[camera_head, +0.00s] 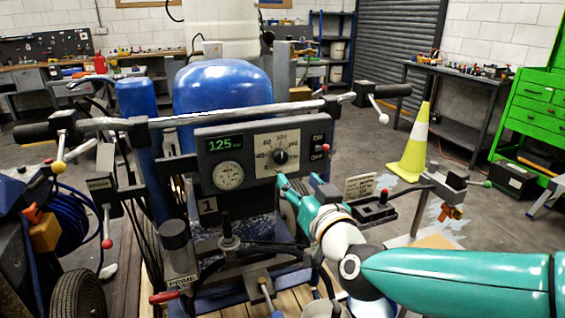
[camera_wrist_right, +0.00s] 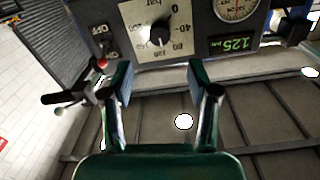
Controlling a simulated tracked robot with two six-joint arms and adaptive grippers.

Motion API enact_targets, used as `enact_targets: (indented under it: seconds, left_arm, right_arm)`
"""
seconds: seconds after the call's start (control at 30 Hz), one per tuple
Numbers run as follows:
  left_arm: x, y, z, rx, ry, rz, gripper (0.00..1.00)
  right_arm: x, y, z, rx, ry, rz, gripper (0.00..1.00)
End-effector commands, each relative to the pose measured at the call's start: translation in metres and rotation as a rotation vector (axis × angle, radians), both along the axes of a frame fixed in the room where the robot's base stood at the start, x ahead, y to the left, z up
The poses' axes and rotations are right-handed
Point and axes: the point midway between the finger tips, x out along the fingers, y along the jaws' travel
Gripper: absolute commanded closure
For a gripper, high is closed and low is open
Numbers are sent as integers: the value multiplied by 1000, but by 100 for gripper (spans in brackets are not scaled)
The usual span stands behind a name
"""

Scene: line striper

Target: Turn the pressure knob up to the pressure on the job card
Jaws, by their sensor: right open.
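The black pressure knob (camera_head: 281,157) sits in the middle of a cream dial plate on the striper's dark control panel. It also shows in the right wrist view (camera_wrist_right: 160,37), upside down, beyond the fingertips. The digital display (camera_head: 224,143) reads 125, and a round needle gauge (camera_head: 229,176) is below it. My right gripper (camera_head: 301,186) is open and empty, just below and right of the knob, apart from it. In the right wrist view its fingers (camera_wrist_right: 159,82) stand wide apart, with the knob between their lines. A small card (camera_head: 360,186) stands right of the panel; its text is unreadable. My left gripper is out of view.
An ON/OFF switch (camera_head: 318,147) is right of the dial. The handlebar (camera_head: 230,115) crosses above the panel. Ball-ended levers (camera_head: 378,110) stick out around the machine. A yellow cone (camera_head: 412,150) stands on the floor to the right.

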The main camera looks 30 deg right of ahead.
Motion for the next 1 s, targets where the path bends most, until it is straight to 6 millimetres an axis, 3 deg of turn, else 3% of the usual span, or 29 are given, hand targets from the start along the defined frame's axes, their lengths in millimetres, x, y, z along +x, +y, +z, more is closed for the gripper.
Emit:
enact_targets:
  seconds: [0.2, 0.43, 0.6, 0.9, 1.0]
  left_arm:
    - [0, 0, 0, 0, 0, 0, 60]
    - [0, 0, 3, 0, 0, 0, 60]
    - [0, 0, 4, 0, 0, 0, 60]
    - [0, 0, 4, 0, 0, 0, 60]
    - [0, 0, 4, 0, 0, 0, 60]
  right_arm:
    - [47, -14, -1, 2, 2, -2, 40]
    - [83, -24, 1, 2, 1, -2, 40]
    - [95, -27, 0, 1, 0, -2, 40]
    - [97, -28, 0, 2, -1, -2, 40]
    - [97, -28, 0, 2, -1, -3, 54]
